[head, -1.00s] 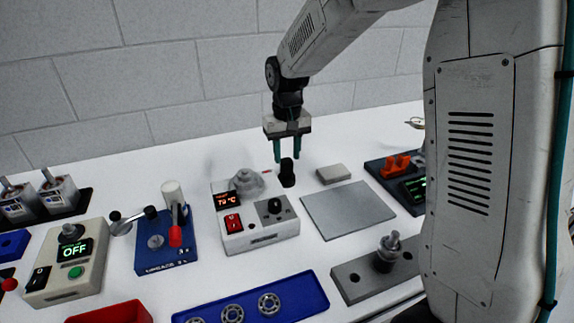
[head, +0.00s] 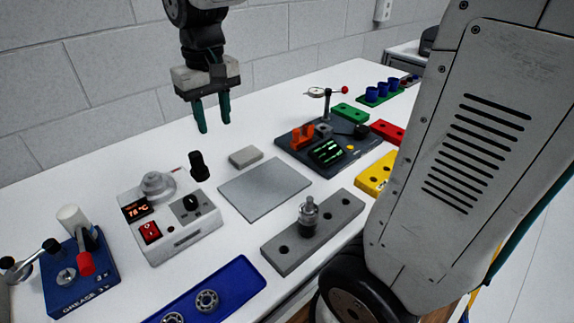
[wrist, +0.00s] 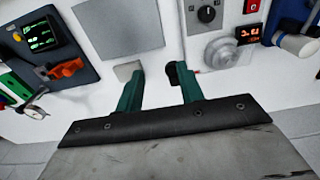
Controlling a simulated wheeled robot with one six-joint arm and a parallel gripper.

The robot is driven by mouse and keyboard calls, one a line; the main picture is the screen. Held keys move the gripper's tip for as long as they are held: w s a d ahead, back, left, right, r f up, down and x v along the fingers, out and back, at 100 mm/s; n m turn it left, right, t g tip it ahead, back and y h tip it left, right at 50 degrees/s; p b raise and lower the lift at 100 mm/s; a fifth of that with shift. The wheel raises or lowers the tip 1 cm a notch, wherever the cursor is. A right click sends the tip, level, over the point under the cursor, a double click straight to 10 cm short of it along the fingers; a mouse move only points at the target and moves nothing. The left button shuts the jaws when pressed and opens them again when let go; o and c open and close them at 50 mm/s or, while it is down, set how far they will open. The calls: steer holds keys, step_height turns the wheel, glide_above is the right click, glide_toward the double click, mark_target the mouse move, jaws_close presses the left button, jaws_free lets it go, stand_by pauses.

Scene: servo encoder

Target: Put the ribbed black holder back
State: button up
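A small black holder (head: 199,165) stands upright on the white table, just behind the heater box with the red display; ribs on it are too small to make out. In the wrist view the black holder (wrist: 172,74) shows beyond the right fingertip, partly hidden by it. My gripper (head: 213,128) is open and empty, with its green fingers pointing down above and behind the holder, apart from it in the head view. The gripper also shows in the wrist view (wrist: 160,75) with a clear gap between its fingers.
The heater box (head: 170,215) stands in front of the holder. A small grey block (head: 246,156) and a flat grey plate (head: 265,188) lie to its right. A holed grey rack (head: 340,221) bears a metal-topped part. A dark gauge station (head: 345,160) stands farther right.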

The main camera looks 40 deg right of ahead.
steer(key=s+d+f, duration=0.1)
steer(key=s, duration=1.9)
steer(key=shift+s+d+f+t, duration=0.25)
steer(key=shift+s+t, duration=0.15)
